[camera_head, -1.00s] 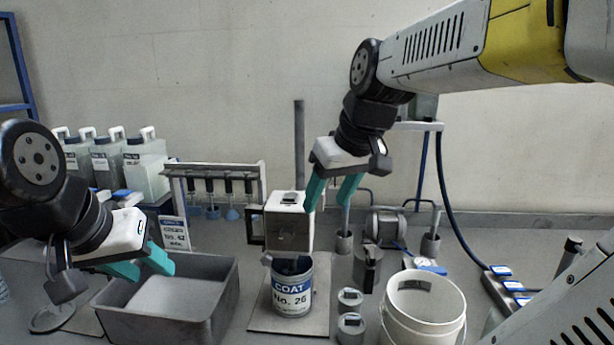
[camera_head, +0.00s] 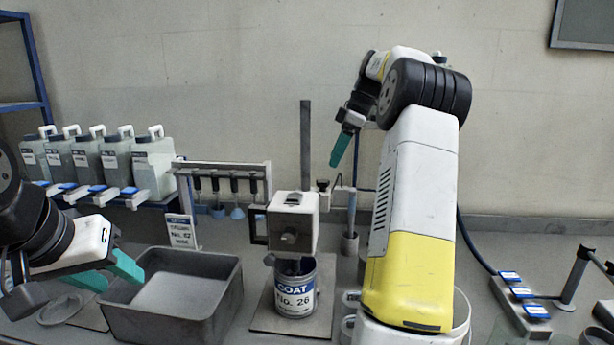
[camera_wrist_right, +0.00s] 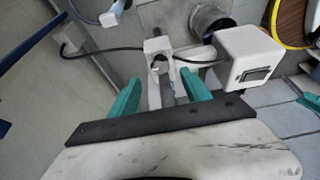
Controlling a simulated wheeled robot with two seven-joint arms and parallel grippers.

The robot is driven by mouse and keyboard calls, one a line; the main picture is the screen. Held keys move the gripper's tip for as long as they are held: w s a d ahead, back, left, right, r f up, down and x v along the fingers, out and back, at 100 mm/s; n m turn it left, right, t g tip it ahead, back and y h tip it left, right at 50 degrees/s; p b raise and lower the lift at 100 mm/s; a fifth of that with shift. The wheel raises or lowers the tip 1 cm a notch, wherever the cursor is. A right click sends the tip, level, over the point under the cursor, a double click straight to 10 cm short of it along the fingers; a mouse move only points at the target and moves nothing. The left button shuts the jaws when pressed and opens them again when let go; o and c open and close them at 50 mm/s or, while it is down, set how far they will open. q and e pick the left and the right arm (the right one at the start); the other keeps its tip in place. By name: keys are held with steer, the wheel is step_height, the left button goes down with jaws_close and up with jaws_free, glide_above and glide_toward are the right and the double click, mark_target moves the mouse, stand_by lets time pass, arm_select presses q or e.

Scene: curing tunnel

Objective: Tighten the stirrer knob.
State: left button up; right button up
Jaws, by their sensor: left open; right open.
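The stirrer has a white head (camera_head: 291,215) with a dark round piece on its front, in front of a tall grey post (camera_head: 305,140). A small dark knob-like part (camera_head: 323,185) shows right of the post. In the right wrist view the white head (camera_wrist_right: 250,52) is at the right, and a white clamp block (camera_wrist_right: 157,48) with a grey rod lies beyond my fingertips. My right gripper (camera_wrist_right: 158,88) is open, above and right of the stirrer; one teal finger (camera_head: 341,148) shows in the head view. My left gripper (camera_head: 106,273) is open over the grey tray's left side.
A can labelled COAT No. 26 (camera_head: 295,290) stands under the stirrer head. The grey tray (camera_head: 222,300) is left of it. A white bucket (camera_head: 462,315) is partly behind my right arm. White jugs (camera_head: 152,165) and a rack (camera_head: 220,168) stand at the back left.

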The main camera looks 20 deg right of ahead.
mark_target(324, 180)
steer(key=x, duration=0.7)
steer(key=shift+f, duration=0.1)
jaws_close()
